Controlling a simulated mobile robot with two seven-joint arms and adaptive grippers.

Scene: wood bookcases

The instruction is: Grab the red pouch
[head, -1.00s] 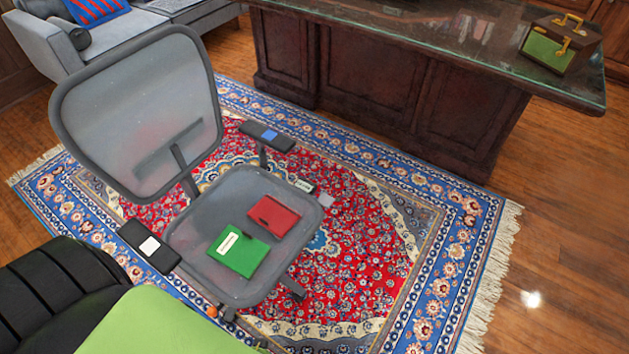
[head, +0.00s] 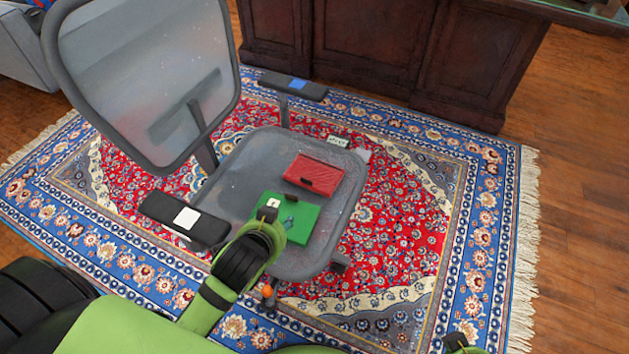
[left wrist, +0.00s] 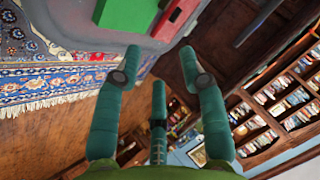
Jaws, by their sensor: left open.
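The red pouch (head: 313,174) lies flat on the grey mesh seat of an office chair (head: 238,160). A green pouch (head: 305,222) lies beside it, nearer to me. My left gripper (head: 279,216) is over the near part of the green pouch, short of the red one, and hides some of the green pouch. In the left wrist view its teal fingers (left wrist: 160,62) are spread and empty. The red pouch (left wrist: 177,16) and green pouch (left wrist: 125,14) show at the top edge there. A small part of my right arm's end (head: 458,342) shows at the bottom edge; its fingers are hidden.
The chair's backrest (head: 140,80) stands to the left, with armrests (head: 185,219) and (head: 293,85) on both sides of the seat. A dark wooden desk (head: 370,45) is behind. The patterned rug (head: 400,230) to the right is clear.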

